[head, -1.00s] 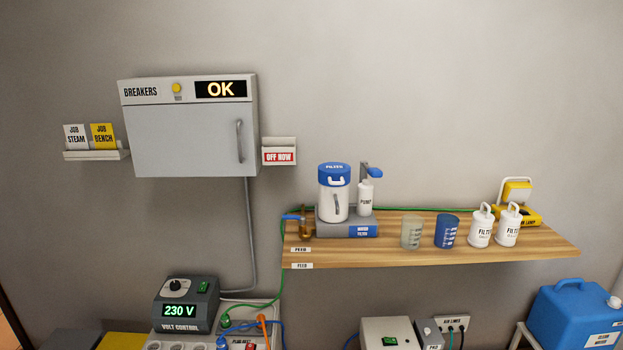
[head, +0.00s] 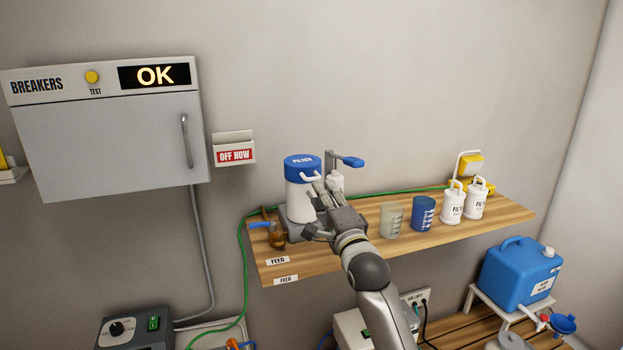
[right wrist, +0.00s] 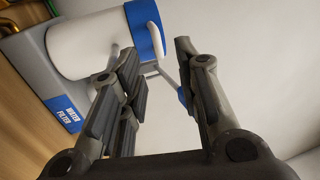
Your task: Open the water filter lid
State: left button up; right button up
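The water filter (head: 298,200) is a white canister with a blue lid (head: 303,162), upright on a grey base on the wall shelf. The lid sits closed on top, with a white handle at its front. In the right wrist view the canister (right wrist: 85,45) and lid (right wrist: 148,28) lie sideways at the upper left. My right gripper (head: 318,190) is in front of the filter's right side, just below the lid. In the right wrist view its fingers (right wrist: 155,55) are spread, with the white handle near the fingertips; contact cannot be told. My left gripper is out of view.
A pump with a blue lever (head: 347,161) stands close behind my right gripper. A brass fitting (head: 276,236) is at the left.

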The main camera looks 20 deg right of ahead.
aim_at(314, 180)
jog(key=w, duration=0.4)
jog(key=w+r, duration=0.1)
jog(key=w, duration=0.1)
jog(key=shift+w+a, duration=0.25)
jog(key=shift+w+r, duration=0.1)
jog(key=shift+w, duration=0.35)
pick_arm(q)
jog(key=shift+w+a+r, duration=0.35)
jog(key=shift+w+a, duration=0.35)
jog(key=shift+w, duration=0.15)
pick_arm(e)
jog(key=shift+w, duration=0.15)
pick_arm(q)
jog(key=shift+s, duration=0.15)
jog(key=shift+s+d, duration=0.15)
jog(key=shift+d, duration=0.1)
pick_arm(e)
grip_shut()
pick_arm(q)
jog(key=shift+p, duration=0.3)
pick_arm(e)
jog(key=shift+r, duration=0.15)
